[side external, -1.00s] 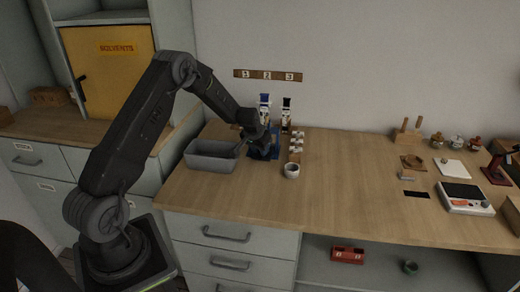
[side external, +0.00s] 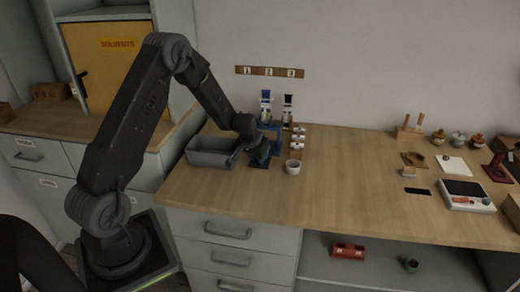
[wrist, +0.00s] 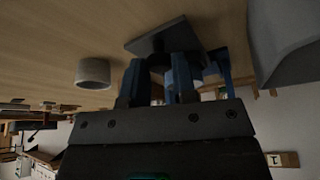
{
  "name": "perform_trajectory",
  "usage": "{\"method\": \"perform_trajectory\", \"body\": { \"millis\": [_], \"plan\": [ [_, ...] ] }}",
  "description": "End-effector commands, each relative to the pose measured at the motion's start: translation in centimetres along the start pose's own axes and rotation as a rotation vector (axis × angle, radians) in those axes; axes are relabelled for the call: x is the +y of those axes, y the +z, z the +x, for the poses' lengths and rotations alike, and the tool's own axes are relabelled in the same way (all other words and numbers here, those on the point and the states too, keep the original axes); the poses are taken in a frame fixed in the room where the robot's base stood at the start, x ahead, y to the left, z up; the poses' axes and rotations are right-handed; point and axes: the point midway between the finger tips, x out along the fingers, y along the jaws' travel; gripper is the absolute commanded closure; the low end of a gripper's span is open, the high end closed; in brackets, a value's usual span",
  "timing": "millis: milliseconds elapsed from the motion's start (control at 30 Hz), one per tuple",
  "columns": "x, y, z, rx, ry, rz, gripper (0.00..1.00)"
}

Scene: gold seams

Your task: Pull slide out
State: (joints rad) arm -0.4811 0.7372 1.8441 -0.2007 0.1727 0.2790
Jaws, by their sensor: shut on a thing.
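In the side view my gripper (side external: 259,156) is low over the bench, in front of the blue stand (side external: 277,129). The slide shows there only as a small dark blue-grey patch by the fingers. The stand's blue legs also show behind the fingers in the wrist view. How far the slide is out of the stand cannot be told.
A grey bin (side external: 207,158) stands close left of my gripper. A white cup (side external: 293,168) is close right, with small white pieces (side external: 298,140) behind it. Two upright holders (side external: 266,104) (side external: 288,107) stand at the back. The bench front right of the cup is clear.

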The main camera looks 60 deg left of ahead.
Motion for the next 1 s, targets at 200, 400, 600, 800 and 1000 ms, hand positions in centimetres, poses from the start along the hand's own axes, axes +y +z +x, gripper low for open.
{"method": "perform_trajectory", "body": {
  "millis": [200,400,600,800,1000],
  "plan": [
    [0.68,1.36,-0.61,0.0,0.0,0.001,1.0],
    [0.67,1.35,-0.6,0.0,0.0,0.002,1.0],
    [0.64,1.33,-0.59,0.0,0.0,0.002,0.62],
    [0.61,1.32,-0.57,0.0,0.0,0.001,0.49],
    [0.59,1.31,-0.69,0.001,0.0,0.001,0.49]
  ]
}}
